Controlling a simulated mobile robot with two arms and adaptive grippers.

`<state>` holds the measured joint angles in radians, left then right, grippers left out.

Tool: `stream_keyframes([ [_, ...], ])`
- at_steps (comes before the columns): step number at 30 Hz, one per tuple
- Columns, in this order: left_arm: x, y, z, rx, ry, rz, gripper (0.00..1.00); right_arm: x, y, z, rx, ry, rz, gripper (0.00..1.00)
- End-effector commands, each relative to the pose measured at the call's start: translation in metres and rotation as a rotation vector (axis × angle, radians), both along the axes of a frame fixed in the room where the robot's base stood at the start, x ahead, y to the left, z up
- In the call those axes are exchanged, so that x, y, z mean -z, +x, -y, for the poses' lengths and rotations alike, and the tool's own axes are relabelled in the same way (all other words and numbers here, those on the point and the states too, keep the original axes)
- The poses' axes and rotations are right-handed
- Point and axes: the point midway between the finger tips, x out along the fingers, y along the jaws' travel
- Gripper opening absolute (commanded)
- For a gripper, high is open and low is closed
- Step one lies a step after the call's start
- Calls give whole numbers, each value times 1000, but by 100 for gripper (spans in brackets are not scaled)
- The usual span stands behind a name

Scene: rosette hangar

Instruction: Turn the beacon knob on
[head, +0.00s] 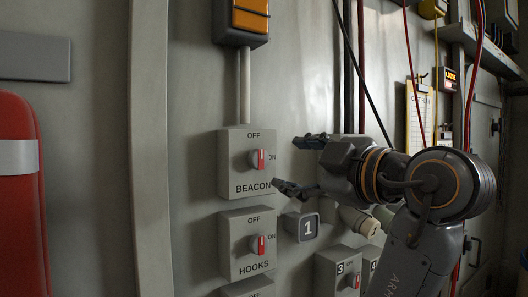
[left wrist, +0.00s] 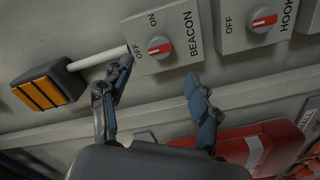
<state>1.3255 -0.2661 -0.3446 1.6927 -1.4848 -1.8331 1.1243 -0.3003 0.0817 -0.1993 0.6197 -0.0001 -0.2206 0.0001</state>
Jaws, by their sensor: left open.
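The beacon knob (head: 258,160) is a round grey knob with a red and white bar, on a grey box labelled BEACON, with OFF above and ON at its right. It also shows in the left wrist view (left wrist: 160,47), where its bar lines up with the OFF label. My left gripper (head: 287,163) is open and empty, just right of the beacon box in the head view. In the left wrist view its fingers (left wrist: 158,77) are spread, with the knob beyond and between them, apart from both. My right gripper is in neither view.
The HOOKS box (head: 247,244) with a similar knob sits directly below. A numbered 1 block (head: 302,227) and a box marked 3 (head: 340,270) are lower right. An orange-fronted unit (head: 243,20) is above, joined by a conduit. A red object (head: 17,220) hangs at the left.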

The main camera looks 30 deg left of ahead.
Motion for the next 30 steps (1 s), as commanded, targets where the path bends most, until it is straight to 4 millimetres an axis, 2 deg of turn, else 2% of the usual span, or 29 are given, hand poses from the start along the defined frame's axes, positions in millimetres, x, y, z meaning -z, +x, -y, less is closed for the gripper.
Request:
stream_keyframes([
  [1, -5, 4, -13, -6, 0, -2, 62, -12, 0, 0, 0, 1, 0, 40],
  [3, -6, 10, -27, -6, 1, -1, 62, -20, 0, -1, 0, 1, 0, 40],
  [12, -4, 30, -75, -2, 1, -3, 62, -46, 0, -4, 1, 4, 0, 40],
  [18, -1, 36, -87, 1, 2, -2, 62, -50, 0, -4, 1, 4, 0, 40],
  [26, 0, 36, -88, 1, 1, -1, 62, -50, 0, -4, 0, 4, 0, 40],
  [27, 0, 36, -88, 1, 1, -1, 57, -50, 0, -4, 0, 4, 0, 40],
  [30, 0, 36, -87, 1, 1, -1, 37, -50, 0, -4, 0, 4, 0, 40],
])
